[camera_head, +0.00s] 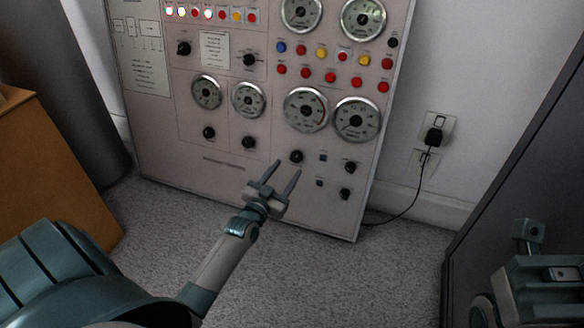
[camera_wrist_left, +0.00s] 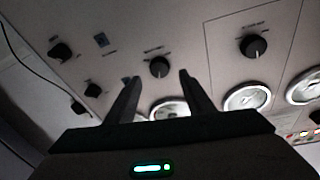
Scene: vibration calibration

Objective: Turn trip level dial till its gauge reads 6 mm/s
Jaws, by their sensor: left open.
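A panel (camera_head: 230,168) carries several round gauges and black dials, with labels too small to read, so I cannot tell which is the trip level dial. My left gripper (camera_head: 288,166) is open and empty in front of the lower panel. Its fingertips point at a black dial (camera_head: 297,156) below a large round gauge (camera_head: 305,110). In the left wrist view this dial (camera_wrist_left: 159,67) appears between and beyond the open fingers (camera_wrist_left: 160,77); no contact shows. The gauge by it (camera_wrist_left: 170,108) is partly hidden by my gripper. Its needle reading is not legible. My right gripper's fingers are not in view.
Another dial (camera_head: 249,142) sits left of it, and more dials (camera_head: 350,167) sit to its right. Red, yellow and blue buttons (camera_head: 331,77) are above. A wall socket with a plug (camera_head: 433,137) and cable is right of the panel. A wooden box (camera_head: 50,170) stands left.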

